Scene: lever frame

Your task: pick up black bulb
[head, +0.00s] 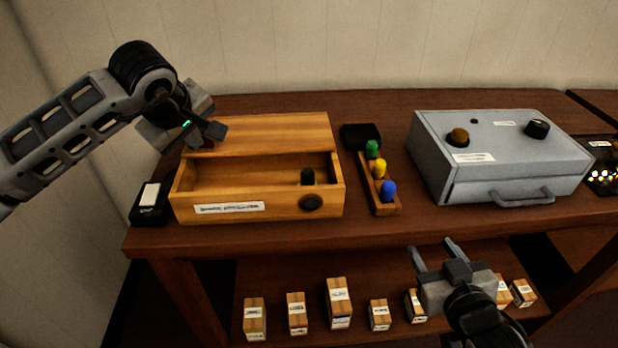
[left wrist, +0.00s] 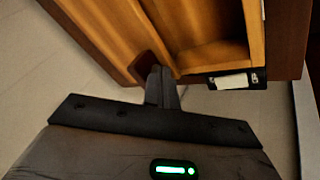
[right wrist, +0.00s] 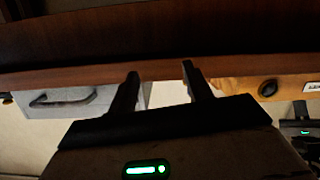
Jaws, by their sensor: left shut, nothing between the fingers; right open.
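A dark upright cylinder that looks like the black bulb (head: 307,176) stands inside the wooden box (head: 190,208), at the right end of its open compartment. My left gripper (head: 216,130) is shut and empty at the left end of the box's lid (head: 275,132). In the left wrist view, its closed fingers (left wrist: 161,88) are at a dark rounded recess in the wood; I cannot tell whether they touch it. My right gripper (head: 432,248) is open and empty, in front of the table edge. Its spread fingers also show in the right wrist view (right wrist: 160,85).
A wooden rack (head: 386,208) holds green, yellow and blue bulbs, with a black block (head: 360,136) behind it. A grey case (head: 500,160) with a handle stands right. A black switch box (head: 150,203) is at left. Several small cartons (head: 339,302) stand on the lower shelf.

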